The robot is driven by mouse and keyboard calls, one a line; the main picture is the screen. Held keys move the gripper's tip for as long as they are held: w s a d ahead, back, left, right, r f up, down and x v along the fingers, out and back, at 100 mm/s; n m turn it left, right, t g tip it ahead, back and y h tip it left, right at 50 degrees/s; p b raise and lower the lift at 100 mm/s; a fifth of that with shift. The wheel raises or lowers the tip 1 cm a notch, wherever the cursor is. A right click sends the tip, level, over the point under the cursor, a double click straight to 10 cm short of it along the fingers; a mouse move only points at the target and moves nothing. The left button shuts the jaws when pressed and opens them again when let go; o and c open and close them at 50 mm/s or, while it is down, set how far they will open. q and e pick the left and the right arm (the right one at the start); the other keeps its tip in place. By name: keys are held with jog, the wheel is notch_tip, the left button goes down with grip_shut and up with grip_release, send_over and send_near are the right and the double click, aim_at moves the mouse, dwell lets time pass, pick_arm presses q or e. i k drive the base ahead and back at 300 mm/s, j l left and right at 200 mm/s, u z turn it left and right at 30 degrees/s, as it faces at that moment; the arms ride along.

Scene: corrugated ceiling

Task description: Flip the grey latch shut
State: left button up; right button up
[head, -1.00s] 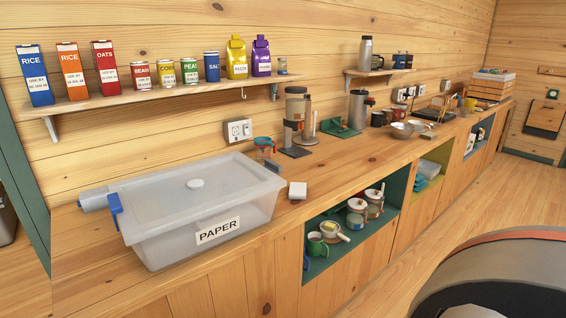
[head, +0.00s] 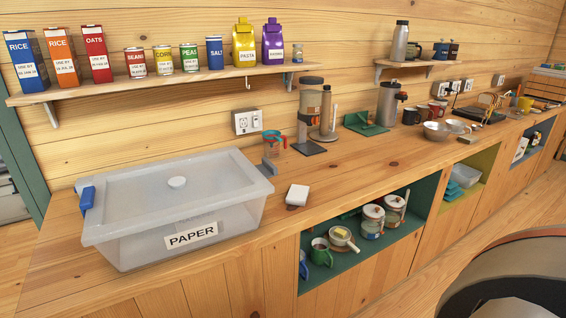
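A translucent plastic box (head: 120,251) with a "PAPER" label (head: 191,236) stands on the left part of the wooden counter. A blue latch (head: 87,197) shows at the box's left end, tilted upward and standing out from the rim. At the right end, a small greyish piece (head: 266,165) shows at the lid's edge; I cannot tell whether it is the grey latch or whether it is open. Neither of my grippers is in view.
A small white block (head: 297,195) and a measuring cup (head: 272,149) stand right of the box. A shelf (head: 170,84) with food packages hangs above. Open cubbies with pots (head: 373,222) lie below the counter (head: 338,178). A dark rounded object (head: 510,290) fills the lower right.

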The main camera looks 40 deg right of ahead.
aim_at(269, 170)
jog(key=l, duration=0.6)
jog(key=l+u, duration=0.15)
jog(key=l, duration=0.4)
jog(key=k+l, duration=0.1)
jog(key=l, duration=0.5)
jog(key=k+l+u, duration=0.1)
jog(key=l, duration=0.45)
jog(key=l+u, duration=0.1)
jog(key=l, duration=0.5)
jog(key=k, duration=0.05)
